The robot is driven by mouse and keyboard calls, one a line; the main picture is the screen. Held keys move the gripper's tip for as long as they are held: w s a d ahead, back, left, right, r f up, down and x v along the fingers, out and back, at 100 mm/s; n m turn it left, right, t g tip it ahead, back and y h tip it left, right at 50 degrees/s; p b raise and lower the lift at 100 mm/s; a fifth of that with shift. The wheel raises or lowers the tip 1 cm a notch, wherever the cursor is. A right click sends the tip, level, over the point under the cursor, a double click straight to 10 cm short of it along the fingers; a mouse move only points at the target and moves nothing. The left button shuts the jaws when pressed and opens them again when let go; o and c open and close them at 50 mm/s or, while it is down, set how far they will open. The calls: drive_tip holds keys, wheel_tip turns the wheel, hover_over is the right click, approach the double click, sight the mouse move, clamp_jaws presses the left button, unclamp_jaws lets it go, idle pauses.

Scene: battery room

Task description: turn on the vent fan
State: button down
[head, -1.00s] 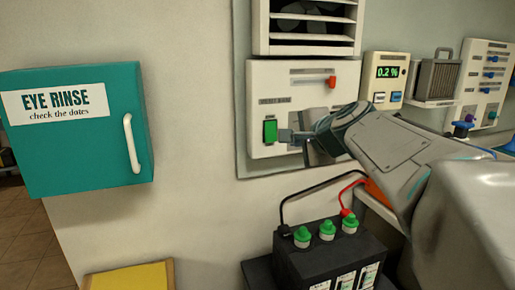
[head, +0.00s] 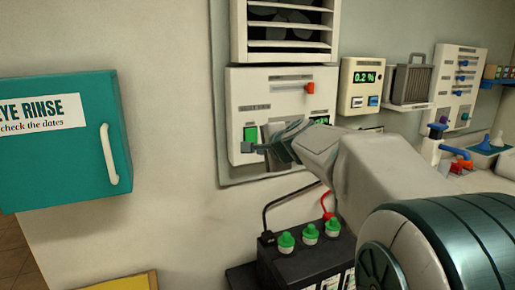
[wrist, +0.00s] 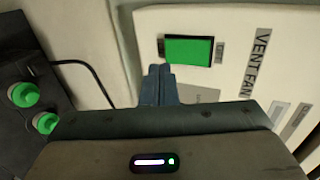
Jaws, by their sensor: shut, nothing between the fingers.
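The white vent fan panel (head: 285,80) is on the wall, with a green rectangular switch or lamp (head: 250,133) at its lower left. In the wrist view the panel (wrist: 225,25) carries a VENT FAN label (wrist: 256,62), and the green rectangle (wrist: 188,50) is unobstructed. My gripper (head: 246,147) is shut and empty, just below the green rectangle. In the wrist view its fingertips (wrist: 160,68) lie beside the rectangle's lower-left corner; I cannot tell whether they touch the panel. My gripper hides part of the lower panel.
A louvred vent (head: 287,30) is above the panel. A black battery (head: 300,262) with green caps and red and black cables stands below. A teal eye rinse cabinet (head: 60,160) is at left. A meter reading 0.2 % (head: 363,85) is at right.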

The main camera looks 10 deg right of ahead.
sight(251, 138)
drive_tip(key=w, duration=0.2)
drive_tip(key=w+p, duration=0.1)
drive_tip(key=w, duration=0.1)
drive_tip(key=shift+a+f, duration=0.3)
drive_tip(key=shift+a, duration=0.1)
